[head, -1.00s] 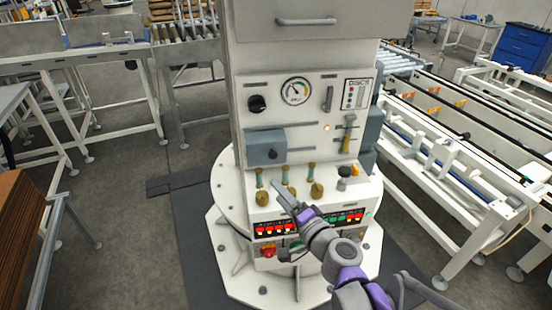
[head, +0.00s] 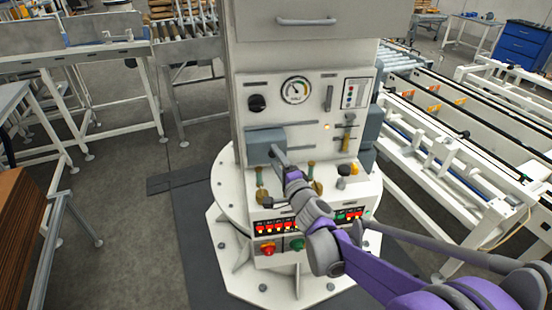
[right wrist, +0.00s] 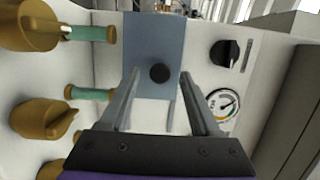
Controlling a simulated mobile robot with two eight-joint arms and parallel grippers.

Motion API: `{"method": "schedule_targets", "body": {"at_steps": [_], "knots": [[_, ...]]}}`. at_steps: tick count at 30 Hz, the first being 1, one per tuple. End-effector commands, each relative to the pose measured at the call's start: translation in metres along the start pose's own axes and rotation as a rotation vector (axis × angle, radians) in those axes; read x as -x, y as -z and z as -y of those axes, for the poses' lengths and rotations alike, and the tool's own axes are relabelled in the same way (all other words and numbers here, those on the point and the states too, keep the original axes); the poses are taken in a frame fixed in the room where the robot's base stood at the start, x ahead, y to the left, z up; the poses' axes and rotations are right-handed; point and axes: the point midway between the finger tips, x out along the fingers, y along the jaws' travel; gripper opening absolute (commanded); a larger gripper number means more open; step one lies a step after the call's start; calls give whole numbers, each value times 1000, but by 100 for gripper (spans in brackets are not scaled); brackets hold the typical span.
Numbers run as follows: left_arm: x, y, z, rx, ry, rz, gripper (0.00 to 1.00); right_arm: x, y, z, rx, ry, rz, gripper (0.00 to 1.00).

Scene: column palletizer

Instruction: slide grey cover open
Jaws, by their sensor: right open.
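The grey cover (head: 258,151) is a blue-grey sliding plate on the left of the white control panel, between two horizontal rails. In the right wrist view the cover (right wrist: 148,48) has a round black knob (right wrist: 160,73) on its face. My right gripper (head: 275,150) is in front of the cover and hides part of it in the head view. In the right wrist view the right gripper (right wrist: 160,75) is open, with its two fingers on either side of the knob and nothing clearly gripped. My left gripper is not in view.
A black rotary knob (head: 257,103) and a round gauge (head: 296,90) sit above the cover. Brass valves (head: 316,187) stand below, close to my right arm. A red button (head: 267,248) and lit switches are lower down. The panel right of the cover looks mostly flat.

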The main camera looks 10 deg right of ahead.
Motion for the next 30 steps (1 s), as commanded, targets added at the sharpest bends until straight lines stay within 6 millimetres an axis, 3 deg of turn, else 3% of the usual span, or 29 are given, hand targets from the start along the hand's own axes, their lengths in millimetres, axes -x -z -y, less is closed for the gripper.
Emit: {"method": "schedule_targets", "body": {"at_steps": [11, 21, 30], "knots": [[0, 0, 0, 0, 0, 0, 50, -6, 0, 0, 0, 0, 1, 62], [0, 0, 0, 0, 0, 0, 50, -6, 0, 0, 0, 0, 1, 1], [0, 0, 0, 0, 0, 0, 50, -6, 0, 0, 0, 0, 1, 0]]}}
